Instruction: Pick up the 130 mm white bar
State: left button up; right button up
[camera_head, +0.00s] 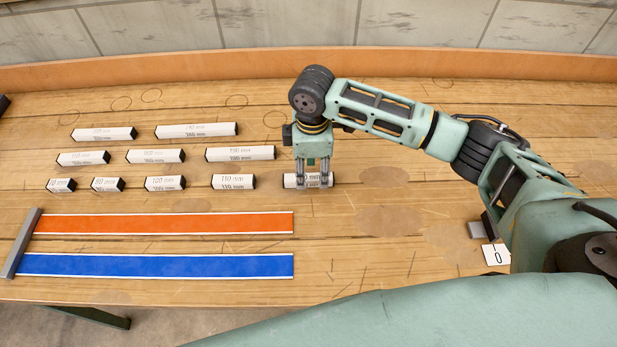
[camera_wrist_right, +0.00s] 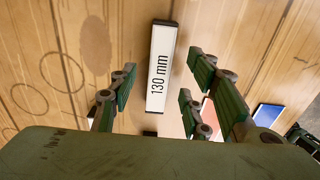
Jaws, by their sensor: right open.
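The 130 mm white bar (camera_head: 311,181) lies on the wooden table at the right end of the front row of bars. It is white with dark ends, and its label "130 mm" reads clearly in the right wrist view (camera_wrist_right: 162,66). My right gripper (camera_head: 312,186) points down over the bar, its fingers covering part of the label in the head view. In the right wrist view its fingers (camera_wrist_right: 165,98) are spread apart on both sides of the bar, with gaps visible. My left gripper is not in view.
Several other labelled white bars stand in rows to the left, the nearest being the 110 mm bar (camera_head: 233,181). An orange strip (camera_head: 165,223) and a blue strip (camera_head: 160,265) lie in front, against a grey stop (camera_head: 22,243). The table right of the bar is mostly clear.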

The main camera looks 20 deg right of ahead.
aim_at(311, 177)
jog(key=shift+f, duration=1.5)
jog(key=shift+c, duration=0.2)
jog(key=shift+w, duration=0.1)
grip_shut()
